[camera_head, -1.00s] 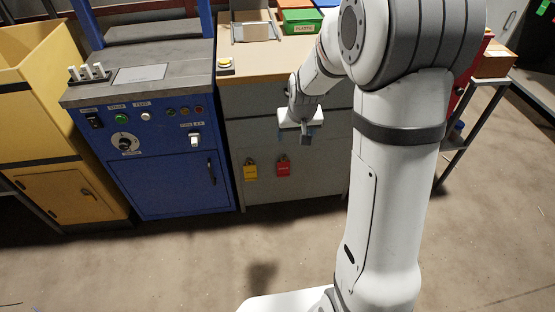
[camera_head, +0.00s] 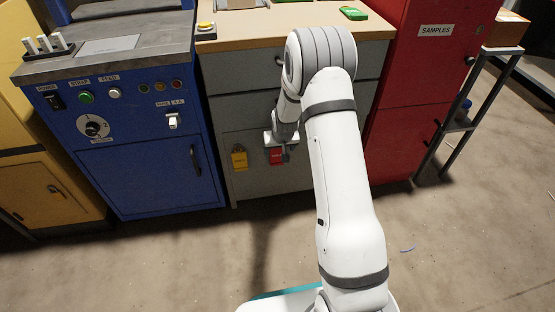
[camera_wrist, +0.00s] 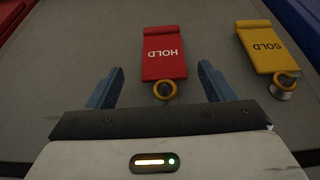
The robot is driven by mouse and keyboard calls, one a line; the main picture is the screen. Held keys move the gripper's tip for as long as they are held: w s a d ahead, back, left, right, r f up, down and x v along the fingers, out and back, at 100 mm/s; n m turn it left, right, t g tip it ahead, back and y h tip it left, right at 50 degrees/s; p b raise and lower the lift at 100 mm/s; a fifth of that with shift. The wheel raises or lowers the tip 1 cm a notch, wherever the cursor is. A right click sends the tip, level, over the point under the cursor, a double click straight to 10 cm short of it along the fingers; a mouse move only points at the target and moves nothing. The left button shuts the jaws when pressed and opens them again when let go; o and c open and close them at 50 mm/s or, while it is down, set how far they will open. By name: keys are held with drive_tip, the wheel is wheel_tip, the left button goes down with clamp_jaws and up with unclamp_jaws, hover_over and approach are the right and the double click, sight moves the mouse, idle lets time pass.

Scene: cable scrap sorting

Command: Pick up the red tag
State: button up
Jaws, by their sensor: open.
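The red tag (camera_wrist: 164,50), marked HOLD, hangs on the front of the grey cabinet. In the wrist view it appears upside down, with a brass ring (camera_wrist: 165,90) at its lower end. My gripper (camera_wrist: 160,80) is open, with one blue finger on each side of the ring. The tag's body lies just beyond the fingertips, and I see no contact. In the head view the red tag (camera_head: 276,156) is partly hidden by my gripper (camera_head: 285,155), which is in front of it.
The blue machine (camera_head: 150,170) stands left of the grey cabinet (camera_head: 238,110), and the red SAMPLES cabinet (camera_head: 425,75) stands right. Open floor lies in front.

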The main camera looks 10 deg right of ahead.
sight(277, 154)
drive_tip(key=b+x, duration=0.2)
drive_tip(key=x, duration=0.2)
drive_tip(key=shift+a+f, duration=0.2)
drive_tip(key=shift+f, duration=0.05)
drive_tip(key=shift+r, duration=0.1)
drive_tip(key=c, duration=1)
